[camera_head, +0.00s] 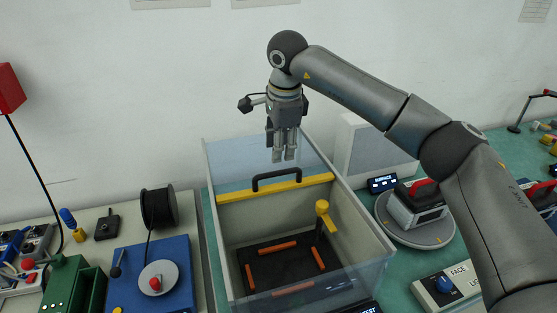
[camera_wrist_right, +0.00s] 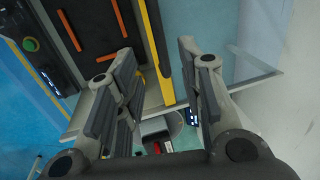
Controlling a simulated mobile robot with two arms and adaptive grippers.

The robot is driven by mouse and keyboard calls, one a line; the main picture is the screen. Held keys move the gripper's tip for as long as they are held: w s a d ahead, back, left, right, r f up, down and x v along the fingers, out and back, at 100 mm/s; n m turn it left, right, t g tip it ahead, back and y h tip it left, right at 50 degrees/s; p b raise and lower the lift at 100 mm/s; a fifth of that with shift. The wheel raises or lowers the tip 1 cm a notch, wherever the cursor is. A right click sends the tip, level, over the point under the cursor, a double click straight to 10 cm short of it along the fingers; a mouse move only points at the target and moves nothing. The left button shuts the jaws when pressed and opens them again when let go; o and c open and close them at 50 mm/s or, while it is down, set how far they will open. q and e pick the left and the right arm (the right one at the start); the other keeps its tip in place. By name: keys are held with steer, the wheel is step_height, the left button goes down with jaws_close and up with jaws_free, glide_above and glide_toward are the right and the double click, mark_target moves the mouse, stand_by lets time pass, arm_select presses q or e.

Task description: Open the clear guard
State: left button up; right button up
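The clear guard (camera_head: 225,165) is a see-through panel at the back of a clear-walled box, edged by a yellow bar (camera_head: 230,194) with a black arched handle (camera_head: 276,176). In the right wrist view the yellow bar (camera_wrist_right: 154,45) runs beside the fingers and the clear panel (camera_wrist_right: 245,45) lies to the right. My right gripper (camera_head: 284,157) points down just above the handle in the head view, apparently apart from it. My left gripper is out of view.
A cable spool (camera_head: 160,208) and blue panel (camera_head: 130,265) are left.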

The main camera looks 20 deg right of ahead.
steer(key=r, duration=0.3)
steer(key=shift+s+r, duration=0.4)
